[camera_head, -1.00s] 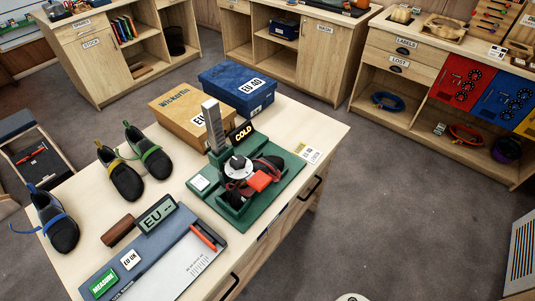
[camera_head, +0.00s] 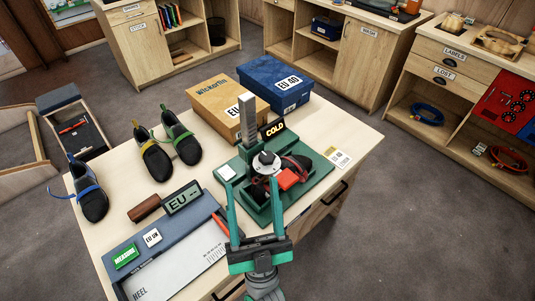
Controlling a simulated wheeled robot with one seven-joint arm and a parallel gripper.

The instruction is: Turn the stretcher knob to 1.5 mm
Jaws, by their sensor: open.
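The green stretcher machine (camera_head: 310,196) stands on the wooden workbench, with a grey toothed column at its back and a small "COLD" display (camera_head: 272,128). Its knob, a pale dial with a black top (camera_head: 266,161), sits at the middle of the machine. The dial's marks are too small to read. A dark shoe (camera_head: 298,164) and a red block (camera_head: 289,178) are beside the knob. My gripper (camera_head: 256,194) is open and empty, in front of the machine on the near side of the knob. Its green fingers point toward the machine; I cannot tell whether they touch it.
A measuring board (camera_head: 178,262) with an "EU --" display (camera_head: 183,198) lies to the left. Several climbing shoes (camera_head: 155,158) stand behind it. A brown box (camera_head: 222,100) and a blue box (camera_head: 277,82) stand at the back. Grey floor lies open to the right.

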